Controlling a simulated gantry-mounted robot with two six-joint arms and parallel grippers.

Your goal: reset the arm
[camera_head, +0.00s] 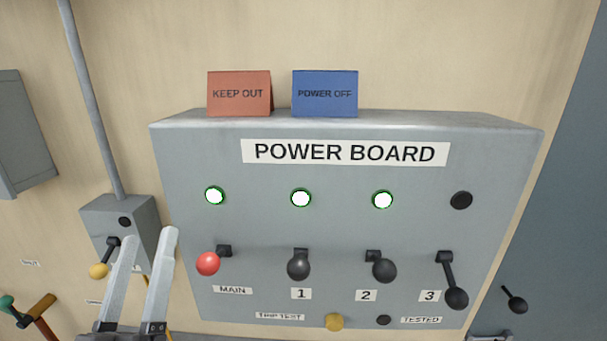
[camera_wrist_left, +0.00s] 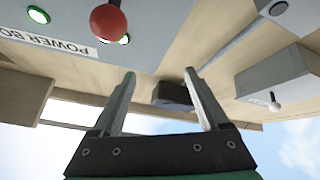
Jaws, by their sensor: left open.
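My left gripper (camera_head: 149,236) is open and empty in the head view, at the lower left in front of the wall. It is left of the red-knobbed MAIN lever (camera_head: 208,264) on the power board (camera_head: 345,225). A clear gap shows between its fingers (camera_wrist_left: 160,74) in the left wrist view. The red knob (camera_wrist_left: 108,20) shows beyond the fingertips there, apart from them. Levers 1 (camera_head: 298,267) and 2 (camera_head: 384,270) stick outward; lever 3 (camera_head: 456,298) hangs down.
Three lamps are lit green-white; the one above lever 3 (camera_head: 461,200) is dark. KEEP OUT (camera_head: 239,108) and POWER OFF (camera_head: 325,108) signs stand on the board. A small grey box (camera_head: 134,215) with a yellow-knobbed lever (camera_head: 98,271) is close to the left gripper.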

